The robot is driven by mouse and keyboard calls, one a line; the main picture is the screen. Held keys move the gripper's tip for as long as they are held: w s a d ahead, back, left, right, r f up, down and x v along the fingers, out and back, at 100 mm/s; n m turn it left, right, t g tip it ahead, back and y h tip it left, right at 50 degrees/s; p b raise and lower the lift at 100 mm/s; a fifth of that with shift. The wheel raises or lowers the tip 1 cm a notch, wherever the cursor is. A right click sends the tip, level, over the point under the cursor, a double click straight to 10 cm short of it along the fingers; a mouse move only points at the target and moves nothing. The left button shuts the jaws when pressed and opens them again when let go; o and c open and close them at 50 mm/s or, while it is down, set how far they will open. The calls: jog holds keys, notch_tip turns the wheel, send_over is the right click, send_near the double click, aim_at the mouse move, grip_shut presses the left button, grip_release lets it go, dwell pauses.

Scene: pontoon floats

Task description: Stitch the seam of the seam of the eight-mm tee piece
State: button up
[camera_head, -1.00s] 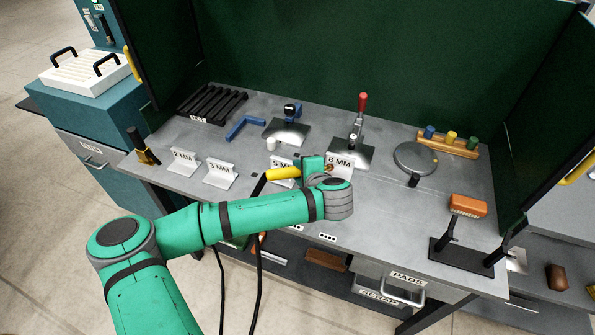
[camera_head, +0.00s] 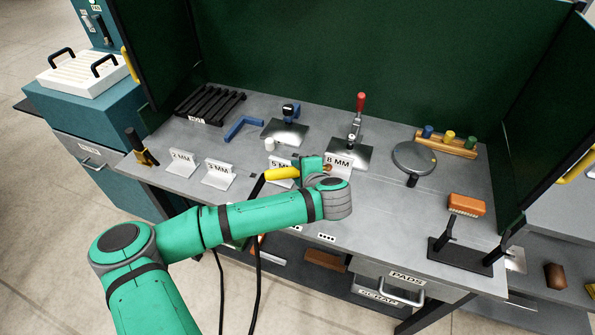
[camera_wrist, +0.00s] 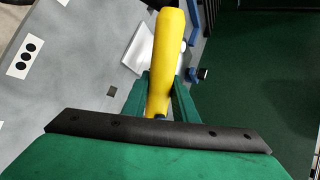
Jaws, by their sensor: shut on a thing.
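The eight-mm tee piece (camera_head: 345,174), a grey metal tee with an upright plate marked 8 MM, stands on the grey bench in the head view. My gripper (camera_head: 300,172) is right beside it on its left, shut on the yellow-handled torch (camera_head: 281,174). The yellow handle also shows between the green fingers (camera_wrist: 160,95) in the wrist view (camera_wrist: 168,45). A small copper-coloured part shows by the plate's left edge, but I cannot tell whether it touches. My wrist hides the tee's lower front, and its seam cannot be made out.
The 5 MM (camera_head: 281,164), 3 MM (camera_head: 218,174) and 2 MM (camera_head: 184,163) tees stand to the left. A round grey disc (camera_head: 412,157) and an orange block (camera_head: 467,205) are at right. Dark cables hang before the bench.

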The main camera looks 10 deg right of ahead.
jog(key=shift+w+d+f, duration=0.2)
jog(key=shift+w+f, duration=0.1)
jog(key=shift+w, duration=0.05)
dwell(2.1)
jog(key=shift+s+d, duration=0.65)
jog(key=shift+d, duration=0.3)
jog(key=shift+s+d, duration=0.65)
jog(key=shift+d, duration=0.25)
dwell(3.7)
